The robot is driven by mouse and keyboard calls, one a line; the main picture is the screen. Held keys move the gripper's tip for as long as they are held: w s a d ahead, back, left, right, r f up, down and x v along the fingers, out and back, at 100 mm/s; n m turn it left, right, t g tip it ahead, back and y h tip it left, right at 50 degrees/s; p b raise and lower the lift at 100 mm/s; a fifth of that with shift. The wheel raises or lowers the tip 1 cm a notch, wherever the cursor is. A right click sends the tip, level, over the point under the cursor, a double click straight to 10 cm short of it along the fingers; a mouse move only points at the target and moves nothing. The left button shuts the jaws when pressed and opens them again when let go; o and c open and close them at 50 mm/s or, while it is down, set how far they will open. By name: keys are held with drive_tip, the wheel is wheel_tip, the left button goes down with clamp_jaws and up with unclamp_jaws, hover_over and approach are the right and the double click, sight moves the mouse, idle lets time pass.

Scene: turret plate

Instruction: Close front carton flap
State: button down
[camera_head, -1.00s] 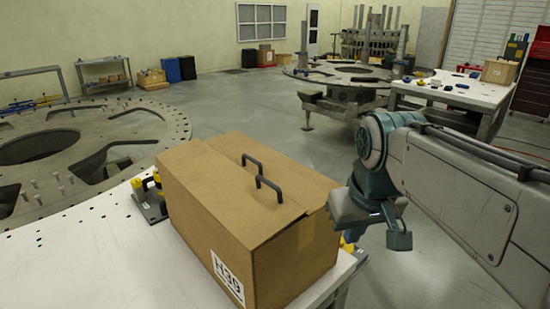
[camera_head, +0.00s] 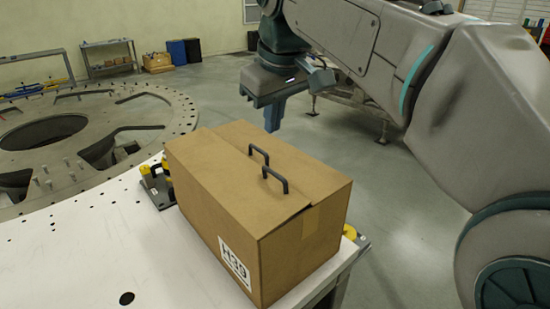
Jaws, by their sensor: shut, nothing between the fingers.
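A brown cardboard carton (camera_head: 285,245) stands on the white table. Its top flaps lie down, nearly flat, with a slight lip along the near right edge. One dark handle (camera_head: 259,153) is on the far flap, and another dark handle (camera_head: 274,180) is on the front flap (camera_head: 240,187). A label reading H39 (camera_head: 234,264) is on the near left side. My gripper (camera_head: 273,118) points down beyond the carton's far edge, shut and empty, apart from the handles. Whether it is directly over the carton cannot be told.
The white table (camera_head: 90,250) has free room left of the carton. Dark fixtures with yellow knobs (camera_head: 150,185) sit by the carton's left side. A large round plate (camera_head: 90,125) with slots and pins stands behind the table. My arm fills the upper right.

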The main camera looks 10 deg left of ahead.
approach(272, 172)
drive_tip(key=x, duration=0.5)
drive_tip(key=shift+a+p, duration=0.15)
drive_tip(key=shift+p, duration=0.25)
drive_tip(key=shift+w+f, duration=0.2)
drive_tip(key=shift+f, duration=0.35)
